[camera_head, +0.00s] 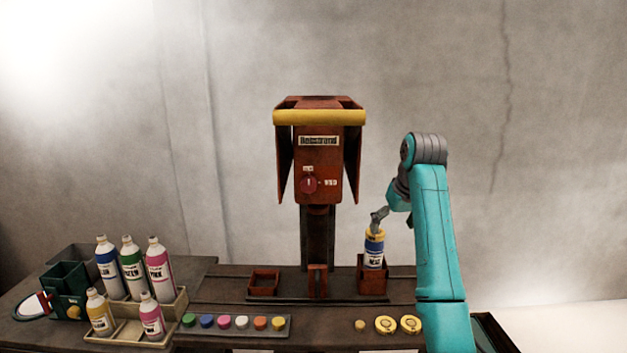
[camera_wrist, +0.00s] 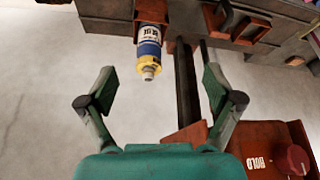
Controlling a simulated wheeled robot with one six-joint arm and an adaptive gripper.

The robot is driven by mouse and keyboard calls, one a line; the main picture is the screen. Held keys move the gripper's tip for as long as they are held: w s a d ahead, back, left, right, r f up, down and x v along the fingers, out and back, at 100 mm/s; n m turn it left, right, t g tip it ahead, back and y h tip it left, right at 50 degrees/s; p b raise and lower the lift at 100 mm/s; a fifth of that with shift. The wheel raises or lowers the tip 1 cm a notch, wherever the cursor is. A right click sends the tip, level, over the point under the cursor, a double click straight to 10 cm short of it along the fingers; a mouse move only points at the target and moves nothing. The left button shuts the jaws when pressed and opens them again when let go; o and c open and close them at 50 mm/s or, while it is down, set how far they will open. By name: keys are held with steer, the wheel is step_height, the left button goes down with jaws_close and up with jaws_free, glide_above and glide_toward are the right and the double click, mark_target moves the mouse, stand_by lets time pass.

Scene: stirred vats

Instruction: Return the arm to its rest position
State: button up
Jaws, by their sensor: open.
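My gripper (camera_head: 378,220) is at the top of a bottle with a blue label and yellow cap (camera_head: 374,251), which stands upright in the right rust-brown holder (camera_head: 372,279). In the wrist view my gripper (camera_wrist: 158,92) is open, its two fingers wide apart. The bottle (camera_wrist: 149,42) shows beyond the fingertips, between them and nearer the left one, apparently touching neither. My teal arm stands raised at the right, bent down towards the bottle.
A rust-brown machine with a yellow bar (camera_head: 319,118) stands just left of my gripper. An empty holder (camera_head: 264,283) is at its left. Bottles in a tray (camera_head: 177,306) stand far left. Coloured caps (camera_head: 241,322) and yellow rings (camera_head: 385,325) lie in front.

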steer(key=s+f+m+t, duration=0.1)
steer(key=s+f, duration=0.2)
steer(key=f, duration=1.1)
steer(key=s+f+t, duration=0.1)
steer(key=s+f, duration=0.2)
steer(key=f, duration=1.1)
steer(key=s+f+t, duration=0.3)
steer(key=s+f, duration=1.4)
steer(key=s, duration=0.1)
steer(key=s+r+m+t, duration=0.1)
steer(key=s+t, duration=0.2)
steer(key=s, duration=2.2)
steer(key=s+a+r+t, duration=0.1)
steer(key=s+r+t, duration=0.1)
steer(key=s+r, duration=1.5)
steer(key=shift+s+h, duration=0.4)
steer(key=shift+s, duration=0.05)
